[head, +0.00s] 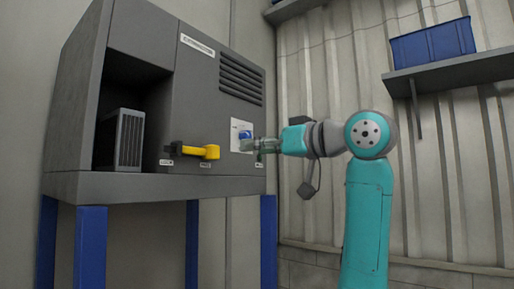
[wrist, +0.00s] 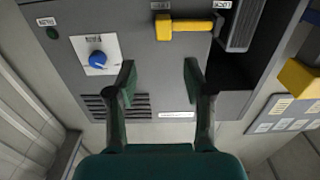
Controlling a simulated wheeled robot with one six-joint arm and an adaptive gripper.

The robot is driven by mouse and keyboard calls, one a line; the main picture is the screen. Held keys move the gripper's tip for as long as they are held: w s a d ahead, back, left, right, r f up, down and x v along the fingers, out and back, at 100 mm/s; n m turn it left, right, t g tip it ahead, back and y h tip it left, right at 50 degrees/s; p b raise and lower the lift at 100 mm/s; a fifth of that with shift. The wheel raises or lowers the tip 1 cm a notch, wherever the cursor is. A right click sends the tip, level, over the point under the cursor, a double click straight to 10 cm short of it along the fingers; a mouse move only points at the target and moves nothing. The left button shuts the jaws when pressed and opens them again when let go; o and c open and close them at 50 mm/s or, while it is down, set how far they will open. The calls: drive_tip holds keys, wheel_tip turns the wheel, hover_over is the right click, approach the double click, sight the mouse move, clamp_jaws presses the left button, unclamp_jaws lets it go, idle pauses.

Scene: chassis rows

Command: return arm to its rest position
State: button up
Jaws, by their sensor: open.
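My arm reaches in from the right in the head view, its teal links bent toward the grey cabinet (head: 215,115). My gripper (head: 252,147) is in front of the cabinet face, close by the blue knob (head: 244,134) on its white plate. In the wrist view, my gripper (wrist: 160,80) has its two dark green fingers wide apart with nothing between them. The knob (wrist: 97,59) shows to the left of the left finger, outside the jaws. I see no contact between fingers and knob.
A yellow handle (head: 198,151) sticks out of the cabinet's front. A grey finned module (head: 121,140) sits in the open bay at left. Blue legs (head: 268,240) carry the cabinet. A blue bin (head: 433,43) stands on a wall shelf (head: 455,72) at upper right.

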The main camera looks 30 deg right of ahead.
drive_tip(key=w+d+f+m+h, duration=0.15)
drive_tip(key=w+f, duration=0.35)
drive_tip(key=f, duration=0.8)
drive_tip(key=w+a+f+m, duration=0.1)
drive_tip(key=w+f+m, duration=0.3)
drive_tip(key=f, duration=0.9)
drive_tip(key=s+a+f+m+h, duration=0.1)
drive_tip(key=s+a+f+h, duration=0.1)
drive_tip(key=f, duration=1.3)
drive_tip(key=s+a+f+m+h, duration=0.1)
drive_tip(key=s+a+f, duration=0.1)
drive_tip(key=f, duration=1.3)
drive_tip(key=s+a+f+g+h, duration=0.1)
drive_tip(key=s+a+f, duration=0.2)
drive_tip(key=s+f, duration=0.7)
drive_tip(key=s+a+f+h, duration=0.1)
drive_tip(key=s+a+f, duration=0.3)
drive_tip(key=s+f, duration=0.65)
drive_tip(key=s+a+r+n, duration=0.1)
drive_tip(key=s+a+n, duration=0.1)
drive_tip(key=s, duration=1.2)
drive_tip(key=s+a+r+n+g, duration=0.1)
drive_tip(key=s+a+r+n, duration=0.1)
drive_tip(key=s, duration=1.2)
drive_tip(key=shift+s+r+y, duration=0.15)
drive_tip(key=shift+s+y, duration=0.2)
drive_tip(key=shift+y, duration=0.1)
